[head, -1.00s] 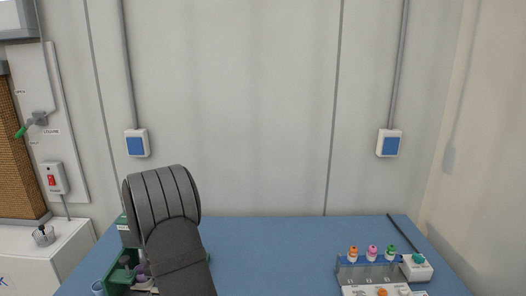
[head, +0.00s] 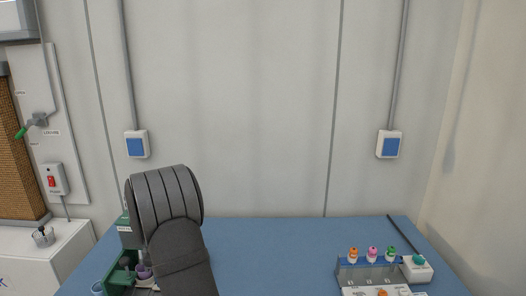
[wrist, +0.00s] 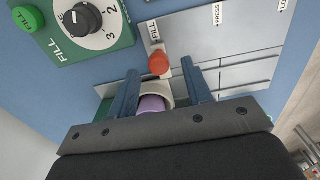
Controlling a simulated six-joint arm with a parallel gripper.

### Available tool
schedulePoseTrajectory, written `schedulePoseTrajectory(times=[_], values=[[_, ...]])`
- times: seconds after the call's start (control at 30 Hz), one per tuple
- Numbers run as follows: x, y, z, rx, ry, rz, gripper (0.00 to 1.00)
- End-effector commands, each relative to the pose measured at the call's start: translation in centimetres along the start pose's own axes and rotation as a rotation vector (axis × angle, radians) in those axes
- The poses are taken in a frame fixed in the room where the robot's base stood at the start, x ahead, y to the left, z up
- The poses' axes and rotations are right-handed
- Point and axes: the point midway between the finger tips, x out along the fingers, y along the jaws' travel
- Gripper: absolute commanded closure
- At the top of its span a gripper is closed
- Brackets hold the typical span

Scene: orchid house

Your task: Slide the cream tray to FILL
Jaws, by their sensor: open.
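In the wrist view my gripper (wrist: 161,67) is open, with its two blue fingers on either side of a cream rimmed piece (wrist: 166,91), apparently the cream tray. A purple thing (wrist: 152,104) sits inside its rim; its lower part is hidden by my gripper body. I cannot tell whether the fingers touch the cream piece. A grey plate (wrist: 240,52) lies beyond, with slots and the labels FILL and PRESS. An orange-red nozzle or knob (wrist: 158,63) stands by the FILL label, just past the cream piece. In the head view my arm hides the gripper.
A green panel (wrist: 112,34) with a black dial (wrist: 83,19) and a green FILL button (wrist: 27,18) lies at upper left. In the head view a rack with several coloured-capped bottles (head: 372,273) stands at right. The blue bench (head: 270,250) between is clear.

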Motion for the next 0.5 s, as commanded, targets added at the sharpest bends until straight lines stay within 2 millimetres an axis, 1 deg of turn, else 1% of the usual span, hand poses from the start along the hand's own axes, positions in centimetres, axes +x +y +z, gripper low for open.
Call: schedulePoseTrajectory(times=[0.1,0.5], values=[[-1.1,0.0,0.0,0.000,0.001,0.001,0.55],[-4.1,0.0,0.0,0.000,0.001,0.001,0.55]])
